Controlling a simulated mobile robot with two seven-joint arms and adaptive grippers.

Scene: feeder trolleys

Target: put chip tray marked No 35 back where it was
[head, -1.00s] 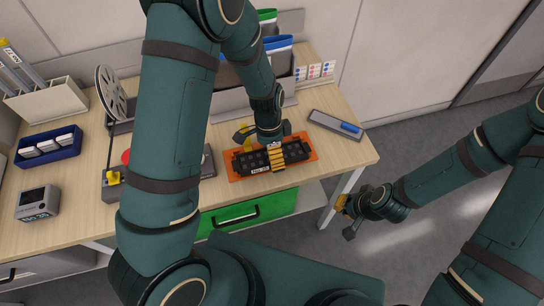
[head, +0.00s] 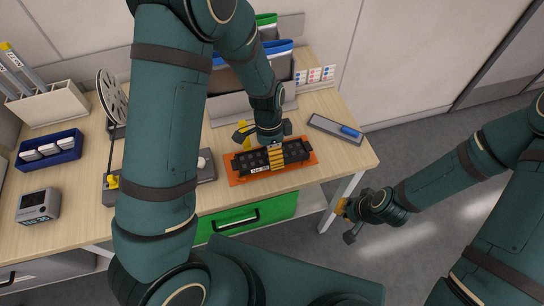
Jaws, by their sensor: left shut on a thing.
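The black chip tray (head: 250,169) lies over the orange mat (head: 234,177) near the table's right front. It carries a small white label whose text is too small to read surely. My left gripper (head: 274,150) points down at the tray's middle and is shut on it. Whether the tray rests fully on the mat cannot be told. My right gripper (head: 346,215) hangs empty over the floor, right of the table and away from the tray; its finger gap is unclear.
A grey shallow tray with a blue marker (head: 335,129) lies right of the mat. Grey bins with folders (head: 278,60) stand behind. A control box (head: 206,165), partly hidden by my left arm, is at left. A green drawer (head: 240,219) is below.

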